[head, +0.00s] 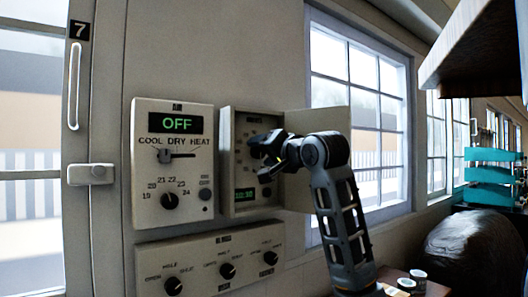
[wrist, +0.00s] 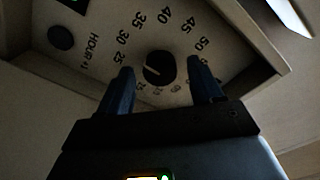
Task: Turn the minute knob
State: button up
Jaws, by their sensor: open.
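The minute knob (wrist: 158,68) is a round black knob with a pale pointer line, on a light panel with a ring of numbers in the wrist view. Its pointer lies toward the left, near the 25 and 30 marks. My gripper (wrist: 160,70) is open, with one dark finger on each side of the knob and a visible gap to each; contact is not seen. In the head view my gripper (head: 262,146) reaches into the timer box (head: 227,165) and hides the minute knob there. The box's green display (head: 245,195) seems to read 10:30.
The box's door (head: 328,120) stands open at the right, beside my arm. A dark round button (wrist: 61,38) sits near the HOUR label. A thermostat panel (head: 145,190) is left of the box, and a three-knob panel (head: 200,262) is below.

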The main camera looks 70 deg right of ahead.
jog(key=c, duration=1.1)
jog(key=shift+o, duration=0.2)
jog(key=shift+n, duration=0.3)
jog(key=n, duration=0.3)
jog(key=shift+f+n+b, duration=0.1)
jog(key=shift+n+b, duration=0.2)
jog(key=shift+b, duration=0.05)
jog(key=n+b, duration=0.1)
jog(key=n, duration=0.3)
jog(key=shift+n, duration=0.3)
jog(key=n+b, duration=0.1)
jog(key=n, duration=0.3)
jog(key=shift+n+t, duration=0.3)
jog(key=shift+n, duration=0.1)
jog(key=shift+n+b, duration=0.8)
jog(key=shift+n, duration=1.5)
